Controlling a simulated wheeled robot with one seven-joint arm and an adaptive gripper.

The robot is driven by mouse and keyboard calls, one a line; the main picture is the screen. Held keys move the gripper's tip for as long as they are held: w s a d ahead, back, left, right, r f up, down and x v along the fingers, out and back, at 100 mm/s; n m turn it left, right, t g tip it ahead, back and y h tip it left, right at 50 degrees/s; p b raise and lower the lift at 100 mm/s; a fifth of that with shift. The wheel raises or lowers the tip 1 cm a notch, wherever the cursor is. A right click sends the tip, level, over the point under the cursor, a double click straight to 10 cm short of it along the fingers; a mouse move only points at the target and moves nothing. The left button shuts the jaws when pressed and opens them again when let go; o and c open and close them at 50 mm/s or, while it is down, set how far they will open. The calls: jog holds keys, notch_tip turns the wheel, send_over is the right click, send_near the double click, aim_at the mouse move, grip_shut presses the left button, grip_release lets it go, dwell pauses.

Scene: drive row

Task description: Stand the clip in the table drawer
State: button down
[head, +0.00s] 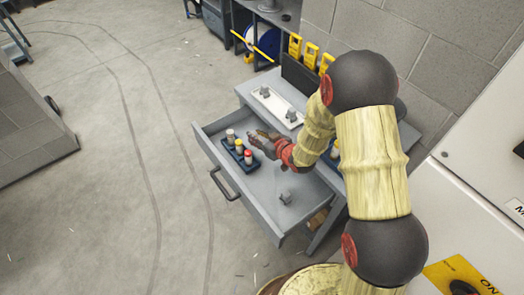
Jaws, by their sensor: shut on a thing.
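The table drawer (270,188) is pulled open under a grey tabletop. My gripper (255,138) is over the drawer's inside, beside a dark blue rack of small capped bottles. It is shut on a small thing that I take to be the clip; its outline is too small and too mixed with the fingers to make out. One grey clip (285,198) stands in the near right part of the drawer, apart from my gripper. Two similar grey clips, one at the left (264,91) and one at the right (291,115), stand on a white tray on the tabletop.
The blue rack (238,158) takes up the drawer's left part; its bottles stand close to my gripper. The white tray (277,106) lies on the table behind. Bare drawer floor shows between the rack and the standing clip. A grey wall closes off the back.

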jog(key=shift+f+b, duration=0.95)
jog(key=shift+f, duration=2.1)
jog(key=shift+f, duration=0.2)
jog(key=c, duration=1.8)
grip_release()
jog(key=shift+c, duration=0.2)
jog(key=shift+r, duration=0.1)
jog(key=shift+d+r, duration=0.1)
jog(key=shift+r, duration=0.1)
jog(key=p+v, duration=0.3)
jog(key=v, duration=0.9)
